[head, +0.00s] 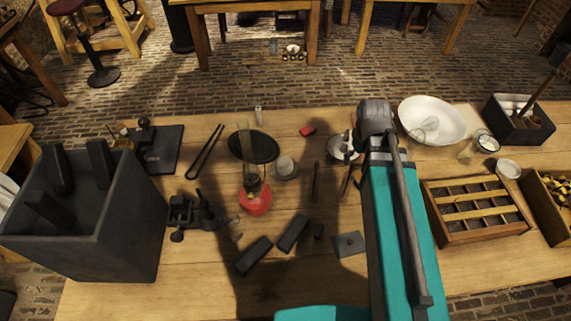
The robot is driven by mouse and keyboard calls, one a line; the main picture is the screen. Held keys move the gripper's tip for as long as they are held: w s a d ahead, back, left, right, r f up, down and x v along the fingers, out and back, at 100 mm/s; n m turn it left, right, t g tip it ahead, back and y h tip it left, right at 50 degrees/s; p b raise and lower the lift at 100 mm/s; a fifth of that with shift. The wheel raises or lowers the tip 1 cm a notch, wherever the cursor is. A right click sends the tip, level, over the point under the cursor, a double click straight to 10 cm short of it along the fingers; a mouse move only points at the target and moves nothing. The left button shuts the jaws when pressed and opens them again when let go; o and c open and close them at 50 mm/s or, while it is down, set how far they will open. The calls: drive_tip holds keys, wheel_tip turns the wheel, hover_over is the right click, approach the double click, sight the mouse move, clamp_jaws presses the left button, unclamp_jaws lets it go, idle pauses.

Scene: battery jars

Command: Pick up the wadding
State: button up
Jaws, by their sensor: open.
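I cannot pick out the wadding for certain. A pale, whitish lump (285,166) sits on a small dish right of the oil lamp and may be it, but it is too small to tell. My gripper (349,148) is at the far end of my teal arm, over or beside a small white dish (338,153). The arm partly hides it. It is open, and I see nothing clearly held in it.
A lamp with a red base (256,199) stands mid-table, near a black round plate (253,147). A tall dark box (100,235) fills the left. A white basin (432,112) and a wooden compartment tray (478,236) are at right. Black blocks (293,232) lie in front.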

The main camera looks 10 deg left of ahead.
drive_tip(key=w+a+n, duration=0.2)
drive_tip(key=a+n, duration=0.7)
drive_tip(key=a, duration=0.2)
drive_tip(key=r+n+p, duration=0.1)
drive_tip(key=r+n, duration=0.1)
drive_tip(key=n, duration=0.8)
hover_over(284, 161)
drive_tip(key=shift+f, duration=0.25)
drive_tip(key=shift+f, duration=0.1)
wheel_tip(284, 161, down, 8)
drive_tip(key=b, duration=0.8)
drive_tip(key=shift+f, duration=0.2)
drive_tip(key=shift+f+b, duration=2.65)
drive_tip(key=shift+b, duration=0.05)
drive_tip(key=c, duration=0.9)
